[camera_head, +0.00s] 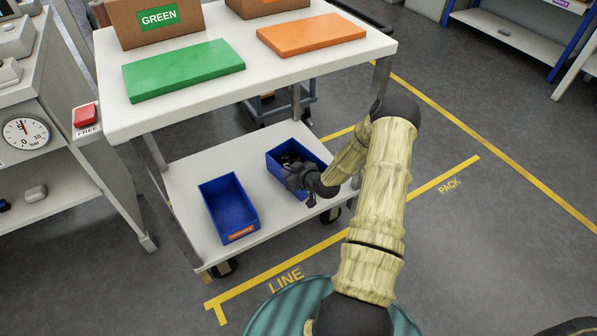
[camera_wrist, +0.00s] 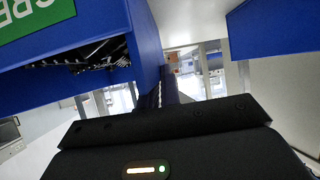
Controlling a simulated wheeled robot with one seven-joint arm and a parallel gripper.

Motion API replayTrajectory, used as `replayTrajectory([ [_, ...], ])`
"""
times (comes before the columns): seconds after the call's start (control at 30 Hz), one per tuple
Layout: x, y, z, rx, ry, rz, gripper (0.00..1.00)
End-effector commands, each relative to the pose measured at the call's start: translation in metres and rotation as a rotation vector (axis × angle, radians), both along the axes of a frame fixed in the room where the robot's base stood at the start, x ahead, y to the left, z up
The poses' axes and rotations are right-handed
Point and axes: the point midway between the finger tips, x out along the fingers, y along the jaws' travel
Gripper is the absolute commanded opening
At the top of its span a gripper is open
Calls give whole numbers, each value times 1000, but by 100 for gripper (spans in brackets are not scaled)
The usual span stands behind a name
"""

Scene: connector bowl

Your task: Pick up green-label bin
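The green-label bin is a blue open box (camera_head: 273,165) on the right of the cart's lower shelf, with dark parts inside. Its green label (camera_wrist: 36,17) shows at the upper left in the wrist view, where only part of the lettering is visible. My gripper (camera_head: 299,186) is at the bin's near right edge in the head view. In the wrist view, my dark fingers (camera_wrist: 167,88) are right at a blue wall of the bin. I cannot tell whether they are closed on that wall.
A second blue bin (camera_head: 228,207) with an orange label stands to the left on the white lower shelf (camera_head: 185,178). The cart's top (camera_head: 225,106) overhangs behind, carrying a green mat (camera_head: 184,70), an orange mat (camera_head: 311,35) and cardboard boxes.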

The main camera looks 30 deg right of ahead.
Motion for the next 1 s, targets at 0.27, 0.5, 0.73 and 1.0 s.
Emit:
replayTrajectory([
  [0.27, 0, 1, 0, 0, -1, 2, 0],
  [0.5, 0, 0, 0, 1, -1, 1, 0],
  [0.73, 1, -1, 2, -1, -6, 0, 0],
  [1.0, 1, -2, 23, -3, -8, -1, 0],
])
